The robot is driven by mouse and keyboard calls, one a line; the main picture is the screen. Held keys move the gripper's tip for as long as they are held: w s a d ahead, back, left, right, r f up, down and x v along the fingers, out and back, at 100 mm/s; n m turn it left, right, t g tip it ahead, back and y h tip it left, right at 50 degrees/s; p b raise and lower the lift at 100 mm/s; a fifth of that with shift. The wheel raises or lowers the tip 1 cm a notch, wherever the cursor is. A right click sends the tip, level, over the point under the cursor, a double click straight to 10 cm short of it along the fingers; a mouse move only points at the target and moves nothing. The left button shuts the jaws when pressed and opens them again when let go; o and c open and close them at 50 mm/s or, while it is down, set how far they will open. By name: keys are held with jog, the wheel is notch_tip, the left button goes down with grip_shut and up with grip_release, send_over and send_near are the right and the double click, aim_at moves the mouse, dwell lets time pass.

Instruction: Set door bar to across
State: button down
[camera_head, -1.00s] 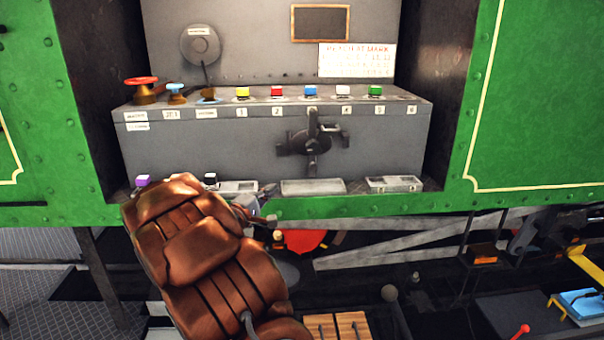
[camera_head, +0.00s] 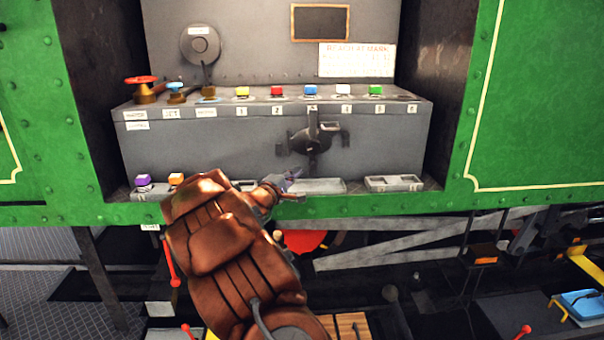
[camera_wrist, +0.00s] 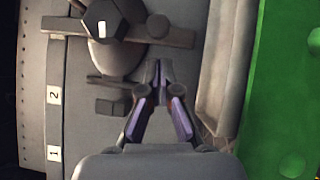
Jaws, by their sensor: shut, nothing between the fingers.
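The door bar (camera_head: 312,150) is a dark bar on a hub on the front of the grey box, below the numbered buttons. It stands upright in the head view, with dark brackets (camera_head: 345,138) to either side. The wrist view shows its dark hub (camera_wrist: 103,20) and one bar end (camera_wrist: 172,38) at the top. My gripper (camera_head: 297,181) is shut and empty, just below and left of the bar's lower end. In the wrist view its fingertips (camera_wrist: 160,72) meet a little short of that end; I cannot tell whether they touch it.
Several coloured buttons (camera_head: 277,91) and a red valve wheel (camera_head: 140,80) top the box. Pale trays (camera_head: 394,183) line the ledge below the box. Dark side walls (camera_head: 448,70) and green panels (camera_head: 540,100) bound the recess.

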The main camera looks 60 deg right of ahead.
jog(key=shift+s+d+r, duration=0.15)
jog(key=shift+s+d, duration=0.65)
jog(key=shift+d, duration=0.05)
jog(key=shift+r+p, duration=0.1)
jog(key=shift+p, duration=0.45)
